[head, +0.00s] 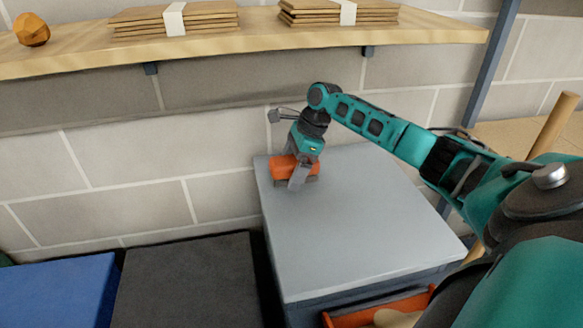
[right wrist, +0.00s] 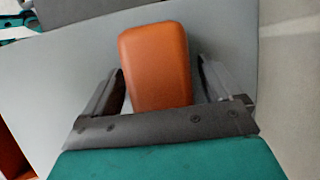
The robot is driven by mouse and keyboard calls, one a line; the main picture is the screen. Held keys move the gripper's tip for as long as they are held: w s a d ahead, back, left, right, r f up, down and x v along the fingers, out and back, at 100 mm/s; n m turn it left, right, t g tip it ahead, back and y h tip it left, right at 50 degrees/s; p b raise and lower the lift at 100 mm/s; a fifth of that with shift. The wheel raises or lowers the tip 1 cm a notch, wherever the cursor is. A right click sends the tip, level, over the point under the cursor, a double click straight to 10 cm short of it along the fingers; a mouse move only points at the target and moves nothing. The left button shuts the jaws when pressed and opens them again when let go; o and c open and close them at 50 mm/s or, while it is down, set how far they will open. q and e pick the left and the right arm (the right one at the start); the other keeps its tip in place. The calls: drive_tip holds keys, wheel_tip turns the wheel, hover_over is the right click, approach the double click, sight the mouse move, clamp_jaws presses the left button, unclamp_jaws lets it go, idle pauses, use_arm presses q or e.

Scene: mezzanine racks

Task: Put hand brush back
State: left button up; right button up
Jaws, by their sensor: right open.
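An orange block-shaped thing, which looks like the hand brush (head: 284,167), rests on the grey cabinet top (head: 340,220) near its back left corner. A darker grey part shows under its orange body. My right gripper (head: 298,178) is down at the brush and hides part of it. In the right wrist view, the orange body (right wrist: 155,60) lies between the two spread fingers of my right gripper (right wrist: 163,85), with a gap at least on the right side. My left gripper is not in view.
A wooden shelf (head: 240,42) with stacked boards runs above along the block wall. An orange-edged open drawer or bin (head: 370,314) shows at the cabinet's lower front. Dark (head: 187,285) and blue (head: 58,290) boxes stand left. Most of the cabinet top is clear.

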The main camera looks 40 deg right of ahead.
drive_tip(key=shift+r, duration=0.2)
drive_tip(key=p+v, duration=0.1)
drive_tip(key=v, duration=0.6)
drive_tip(key=shift+d+r, duration=0.1)
drive_tip(key=shift+r, duration=0.1)
drive_tip(key=shift+f, duration=0.1)
